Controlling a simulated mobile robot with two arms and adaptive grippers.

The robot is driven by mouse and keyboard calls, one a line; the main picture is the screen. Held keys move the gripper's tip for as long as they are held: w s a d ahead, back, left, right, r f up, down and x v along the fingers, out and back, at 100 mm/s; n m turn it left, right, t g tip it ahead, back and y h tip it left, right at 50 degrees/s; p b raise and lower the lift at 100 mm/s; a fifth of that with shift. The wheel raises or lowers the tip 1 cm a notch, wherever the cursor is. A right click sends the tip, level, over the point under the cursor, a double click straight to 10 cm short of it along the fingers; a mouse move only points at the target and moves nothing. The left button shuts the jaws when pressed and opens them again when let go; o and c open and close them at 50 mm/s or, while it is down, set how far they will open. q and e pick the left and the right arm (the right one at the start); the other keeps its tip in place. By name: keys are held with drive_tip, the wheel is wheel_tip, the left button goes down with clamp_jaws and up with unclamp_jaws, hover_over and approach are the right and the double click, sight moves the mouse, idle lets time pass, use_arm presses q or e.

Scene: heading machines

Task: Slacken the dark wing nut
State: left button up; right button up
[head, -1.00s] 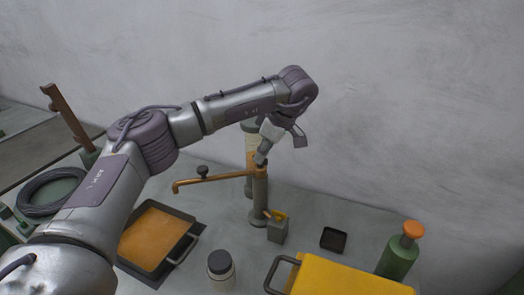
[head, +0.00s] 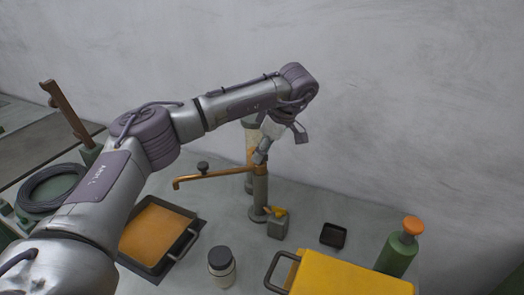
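A stand with a grey post (head: 260,187) rises from the table, and an orange arm (head: 215,175) reaches left from its top. A small dark knob (head: 203,168) sits on that arm; I cannot tell if it is a wing nut. No wing nut shows clearly; the post's top is partly hidden by my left gripper (head: 281,147). That gripper is open, its fingers spread apart. One fingertip is at the post's top, and the other is out to the right in the air. I cannot tell if it touches. My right gripper is not in view.
Around the stand are a small grey-green box (head: 278,227), a black dish (head: 333,235), a lidded jar (head: 221,267), a yellow case (head: 345,275) and a green bottle (head: 397,257). An orange-lined tray (head: 187,263) and coiled cable (head: 30,197) lie left. A wall is behind.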

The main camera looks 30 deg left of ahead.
use_arm(q)
drive_tip(key=shift+r, duration=0.1)
drive_tip(key=v, duration=1.1)
drive_tip(key=shift+d+r, duration=0.15)
drive_tip(key=shift+r, duration=0.25)
drive_tip(key=shift+r, duration=0.1)
